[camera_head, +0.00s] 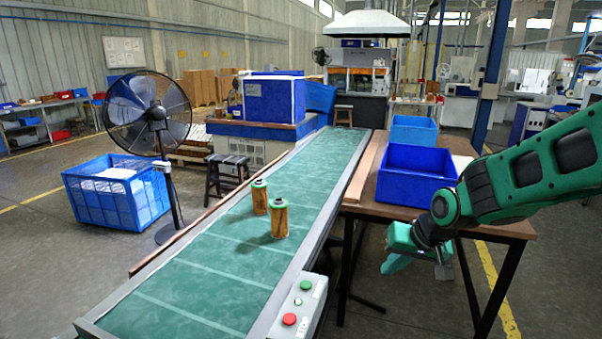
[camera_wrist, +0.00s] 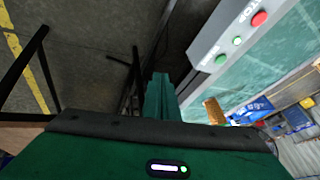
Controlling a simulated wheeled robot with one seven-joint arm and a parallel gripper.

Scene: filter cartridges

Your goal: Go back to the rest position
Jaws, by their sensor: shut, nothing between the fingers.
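My gripper (camera_head: 396,264) hangs in front of the wooden table, to the right of the conveyor, in the head view. Its fingers are together with nothing between them. In the wrist view the shut green fingers (camera_wrist: 158,98) point away over the floor beside the conveyor. Two filter cartridges, a rear one (camera_head: 260,196) and a front one (camera_head: 278,218), stand upright on the green conveyor belt (camera_head: 215,262), well apart from my gripper. An orange-brown cartridge (camera_wrist: 214,110) also shows in the wrist view, partly hidden; I cannot tell which one it is.
A blue bin (camera_head: 416,178) and a lighter blue bin (camera_head: 413,130) stand on the wooden table (camera_head: 365,192) behind my gripper. A control box (camera_head: 299,306) with red and green buttons sits at the conveyor's near right edge. A fan (camera_head: 148,112) and blue crate (camera_head: 105,204) stand left.

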